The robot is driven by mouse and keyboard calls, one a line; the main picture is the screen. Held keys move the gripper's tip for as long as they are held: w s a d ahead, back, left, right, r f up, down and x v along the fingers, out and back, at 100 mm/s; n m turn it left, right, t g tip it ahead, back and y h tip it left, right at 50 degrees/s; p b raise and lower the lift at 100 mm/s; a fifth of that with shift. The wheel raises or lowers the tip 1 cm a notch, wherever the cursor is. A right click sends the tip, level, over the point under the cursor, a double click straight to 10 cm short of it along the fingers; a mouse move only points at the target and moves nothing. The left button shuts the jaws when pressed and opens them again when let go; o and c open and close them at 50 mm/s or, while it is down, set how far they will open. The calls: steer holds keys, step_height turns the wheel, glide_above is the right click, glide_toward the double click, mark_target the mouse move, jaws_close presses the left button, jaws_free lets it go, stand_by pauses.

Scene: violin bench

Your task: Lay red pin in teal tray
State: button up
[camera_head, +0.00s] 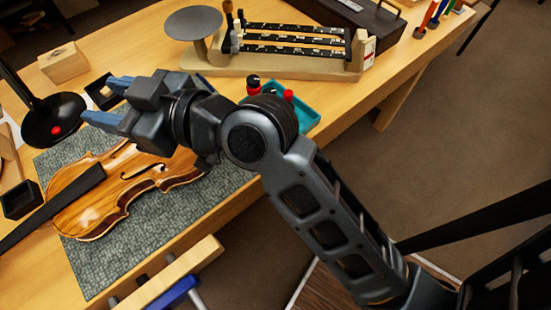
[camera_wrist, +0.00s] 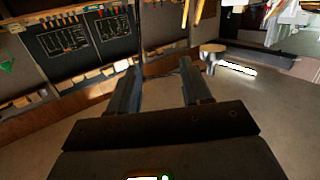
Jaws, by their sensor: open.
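The teal tray (camera_head: 306,118) lies on the bench right of the mat, partly hidden behind my arm. A small red piece (camera_head: 288,95) shows at the tray, and a red-and-black piece (camera_head: 253,86) stands at its back left. A small red spot (camera_head: 56,130) shows on the black round base at the left. I cannot tell which of these is the red pin. My gripper (camera_head: 104,100) is above the bench, left of the tray, pointing left. Its fingers are apart with nothing between them, as the wrist view (camera_wrist: 160,84) also shows.
A violin (camera_head: 128,186) lies on the grey mat (camera_head: 95,265) below my gripper. A black open box (camera_head: 20,200) is at the left. A balance scale (camera_head: 270,68) stands behind the tray. A wooden block (camera_head: 64,63) is at the back left.

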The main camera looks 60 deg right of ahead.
steer(key=s+d+f+m+h, duration=0.2)
steer(key=s+f, duration=0.1)
steer(key=s, duration=0.5)
steer(key=s+d+f+m+g+h, duration=0.15)
steer(key=s+f, duration=0.25)
steer(key=s, duration=0.4)
steer(key=s+d+f+m+h, duration=0.2)
steer(key=s+d+f, duration=0.1)
steer(key=s, duration=0.5)
steer(key=s+d+r+n, duration=0.1)
steer(key=s+d, duration=0.3)
steer(key=s, duration=0.4)
steer(key=shift+s+r+n, duration=0.35)
steer(key=shift+s+r, duration=0.05)
steer(key=shift+r, duration=0.2)
steer(key=shift+d+y, duration=0.1)
steer(key=shift+y, duration=0.15)
